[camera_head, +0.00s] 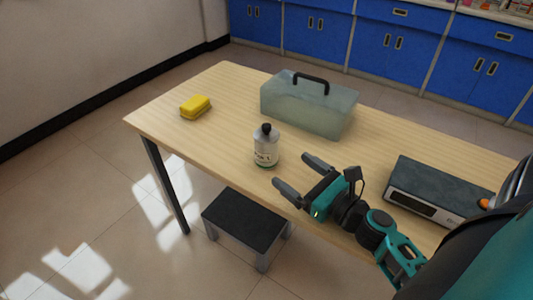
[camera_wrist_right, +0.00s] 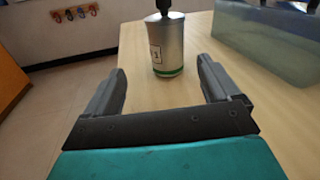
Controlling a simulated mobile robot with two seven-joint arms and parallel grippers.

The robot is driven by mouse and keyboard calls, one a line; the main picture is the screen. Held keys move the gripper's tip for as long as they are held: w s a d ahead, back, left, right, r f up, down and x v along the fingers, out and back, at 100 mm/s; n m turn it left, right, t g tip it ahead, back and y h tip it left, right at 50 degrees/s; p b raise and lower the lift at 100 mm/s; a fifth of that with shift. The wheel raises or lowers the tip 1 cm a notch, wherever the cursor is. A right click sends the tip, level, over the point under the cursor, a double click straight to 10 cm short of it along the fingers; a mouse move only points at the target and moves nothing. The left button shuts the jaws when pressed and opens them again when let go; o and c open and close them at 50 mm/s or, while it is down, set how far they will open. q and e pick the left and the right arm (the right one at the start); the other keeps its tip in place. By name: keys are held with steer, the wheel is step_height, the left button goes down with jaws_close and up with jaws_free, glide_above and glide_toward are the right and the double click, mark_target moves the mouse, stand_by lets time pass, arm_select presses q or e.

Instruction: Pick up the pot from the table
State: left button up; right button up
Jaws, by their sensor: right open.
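The pot (camera_head: 266,150) is a small pale cylinder with a black knob on top, a printed label and a green band near its base. It stands upright near the front edge of the wooden table (camera_head: 215,92). My right gripper (camera_head: 294,174) is open and empty, with its fingers pointing at the pot from the right. In the right wrist view the pot (camera_wrist_right: 166,45) stands ahead, beyond the fingertips and roughly between their lines. The two fingers of the right gripper (camera_wrist_right: 162,82) are wide apart there. My left gripper is not in view.
A translucent box with a black handle (camera_head: 310,103) stands behind the pot. A yellow sponge (camera_head: 195,107) lies at the left of the table. A grey device (camera_head: 435,190) sits to the right, near my right arm. A dark stool (camera_head: 244,220) stands below the front edge.

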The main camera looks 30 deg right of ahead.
mark_target(276, 151)
steer(key=shift+d+m, duration=0.45)
steer(key=shift+m, duration=0.05)
steer(key=shift+w+d, duration=0.1)
steer(key=shift+w, duration=0.2)
steer(key=shift+m+h, duration=0.3)
steer(key=shift+h, duration=0.1)
steer(key=w, duration=0.4)
steer(key=w+a, duration=0.1)
steer(key=w, duration=0.2)
steer(key=shift+w+a+r, duration=0.1)
steer(key=shift+w+a, duration=0.1)
steer(key=shift+w, duration=0.65)
steer(key=shift+w+a, duration=0.15)
steer(key=shift+w, duration=0.75)
steer(key=shift+w+a+r, duration=0.1)
steer(key=shift+w+a, duration=0.1)
steer(key=shift+w, duration=0.65)
steer(key=c, duration=1.2)
steer(key=shift+c, duration=0.3)
steer(key=shift+r+p, duration=0.15)
steer(key=shift+p, duration=0.15)
